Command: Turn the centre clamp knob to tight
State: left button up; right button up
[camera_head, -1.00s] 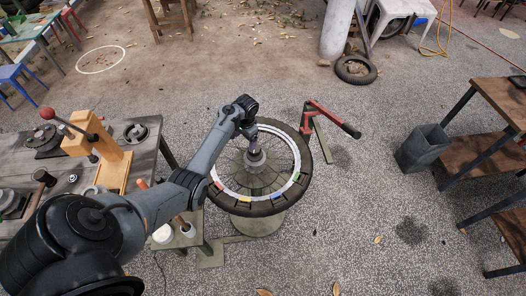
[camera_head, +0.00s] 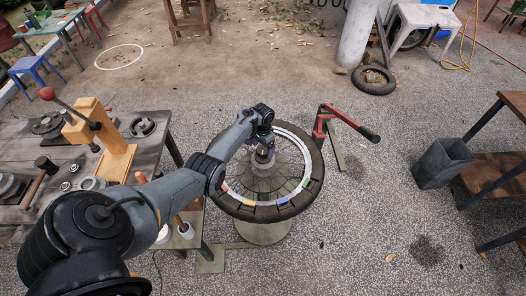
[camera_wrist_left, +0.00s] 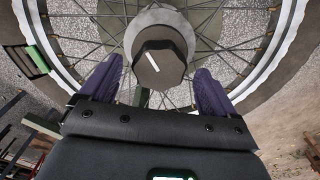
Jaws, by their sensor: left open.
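The centre clamp knob (camera_wrist_left: 158,65) is a dark faceted knob with a white line mark on its top, in the middle of the wheel in the left wrist view. It sits on a pale round hub (camera_wrist_left: 183,30). In the head view the knob is mostly hidden by my left gripper (camera_head: 263,155), which is over the wheel's centre. In the left wrist view the purple fingers of my left gripper (camera_wrist_left: 155,88) are apart, one on each side of the knob's near part, with visible gaps. The spoked wheel with its black tyre (camera_head: 312,190) lies flat on a stand. My right gripper is not in view.
A wooden bench (camera_head: 165,125) with tools is at the left. A grey bin (camera_head: 440,162) and a wooden shelf (camera_head: 490,180) stand at the right. The speckled floor between wheel and bin is clear.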

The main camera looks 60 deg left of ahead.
pick_arm(q)
jog(key=shift+f, duration=0.65)
jog(key=shift+c, duration=0.2)
jog(key=c, duration=1)
